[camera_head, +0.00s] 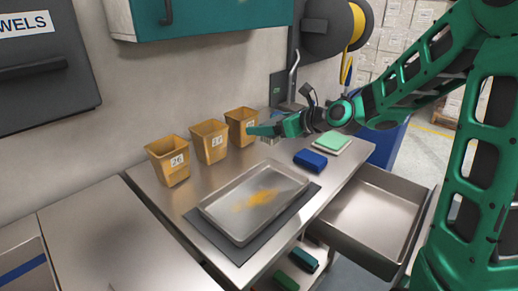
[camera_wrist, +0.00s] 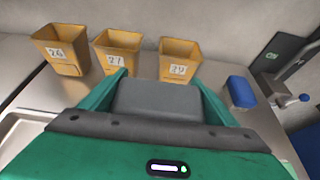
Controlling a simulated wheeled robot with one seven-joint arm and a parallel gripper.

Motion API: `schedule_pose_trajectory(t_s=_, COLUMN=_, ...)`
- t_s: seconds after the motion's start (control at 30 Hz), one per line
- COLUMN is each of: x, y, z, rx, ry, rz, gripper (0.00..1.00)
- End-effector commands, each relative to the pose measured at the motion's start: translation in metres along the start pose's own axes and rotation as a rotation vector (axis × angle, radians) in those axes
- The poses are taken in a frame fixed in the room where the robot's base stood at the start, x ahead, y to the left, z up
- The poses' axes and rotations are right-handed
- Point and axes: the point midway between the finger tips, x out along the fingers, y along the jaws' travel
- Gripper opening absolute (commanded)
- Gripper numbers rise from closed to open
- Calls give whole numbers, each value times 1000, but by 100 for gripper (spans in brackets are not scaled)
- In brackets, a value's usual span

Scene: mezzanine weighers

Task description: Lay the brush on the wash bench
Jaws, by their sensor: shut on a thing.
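My gripper (camera_head: 258,130) is over the back of the steel bench (camera_head: 215,175), beside the rightmost yellow bin. In the wrist view its green fingers (camera_wrist: 160,85) are shut on a grey block (camera_wrist: 160,100), which I take to be the brush. Its bristles and handle cannot be made out. In the head view the gripper mostly hides it, and only a small pale part shows below the fingers. The held thing appears raised above the bench top.
Yellow bins 26 (camera_head: 167,162), 27 (camera_head: 210,142) and 29 (camera_wrist: 180,60) line the wall. A steel tray (camera_head: 222,228) with an orange patch lies on a dark mat. A blue block (camera_head: 310,160) and green pad (camera_head: 332,142) lie right. A drawer (camera_head: 372,222) stands open.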

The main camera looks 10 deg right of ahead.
Motion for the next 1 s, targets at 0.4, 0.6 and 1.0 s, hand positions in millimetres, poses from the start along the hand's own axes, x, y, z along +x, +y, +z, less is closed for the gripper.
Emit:
schedule_pose_trajectory(t_s=0.4, x=47, y=-55, z=-24, rx=2, ry=0, rz=3, gripper=57)
schedule_pose_trajectory(t_s=0.6, x=71, y=-83, z=-36, rx=1, ry=0, rz=4, gripper=57)
schedule_pose_trajectory(t_s=1.0, x=88, y=-97, z=-56, rx=2, ry=2, rz=5, gripper=57)
